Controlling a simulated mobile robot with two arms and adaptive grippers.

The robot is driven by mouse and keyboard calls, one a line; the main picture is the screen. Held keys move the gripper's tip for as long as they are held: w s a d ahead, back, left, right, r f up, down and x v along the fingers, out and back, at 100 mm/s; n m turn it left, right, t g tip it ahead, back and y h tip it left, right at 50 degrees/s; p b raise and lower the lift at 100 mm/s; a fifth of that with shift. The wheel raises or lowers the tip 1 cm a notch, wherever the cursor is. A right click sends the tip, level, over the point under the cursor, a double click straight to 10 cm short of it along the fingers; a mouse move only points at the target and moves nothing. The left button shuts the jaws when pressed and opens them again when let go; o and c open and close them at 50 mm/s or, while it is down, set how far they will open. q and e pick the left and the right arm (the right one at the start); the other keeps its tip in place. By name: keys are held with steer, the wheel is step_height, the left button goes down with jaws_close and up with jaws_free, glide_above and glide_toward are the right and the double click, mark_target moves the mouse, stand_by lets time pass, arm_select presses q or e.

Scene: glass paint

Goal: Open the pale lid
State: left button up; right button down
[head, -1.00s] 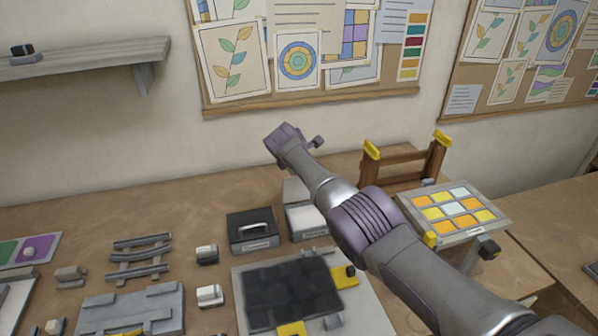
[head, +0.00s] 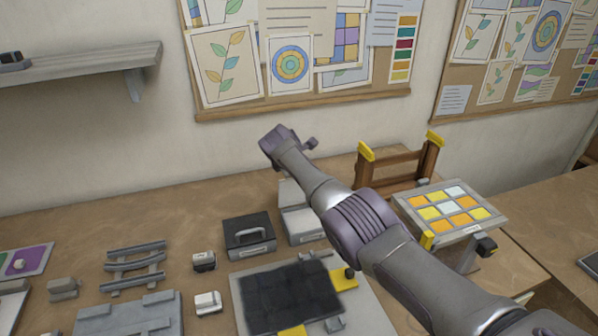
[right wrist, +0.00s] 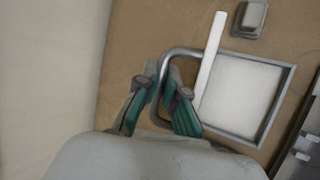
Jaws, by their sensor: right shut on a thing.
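The pale box (head: 303,226) stands on the table, partly behind my right arm. Its pale lid (head: 289,192) stands raised at the box's back edge. In the right wrist view the lid (right wrist: 212,60) shows nearly edge-on as a white strip beside the open grey-rimmed box (right wrist: 243,95), whose inside looks pale and empty. A bent grey handle (right wrist: 180,53) sticks out from the lid. My right gripper (right wrist: 158,105), with teal finger pads, is shut on this handle. In the head view my arm hides this gripper. My left gripper is in neither view.
A dark box (head: 249,240) with a grey handle sits just left of the pale box. A board with dark tiles (head: 290,297) lies in front. A wooden rack (head: 398,170) and a coloured tile panel (head: 452,213) stand to the right. The wall is close behind.

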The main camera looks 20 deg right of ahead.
steer(key=shift+w+r, duration=0.4)
steer(key=shift+r, duration=0.15)
steer(key=c, duration=1.5)
jaws_free()
steer(key=shift+w+f, duration=0.1)
steer(key=shift+w, duration=0.05)
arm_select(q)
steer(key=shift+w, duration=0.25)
arm_select(e)
steer(key=shift+f, duration=0.45)
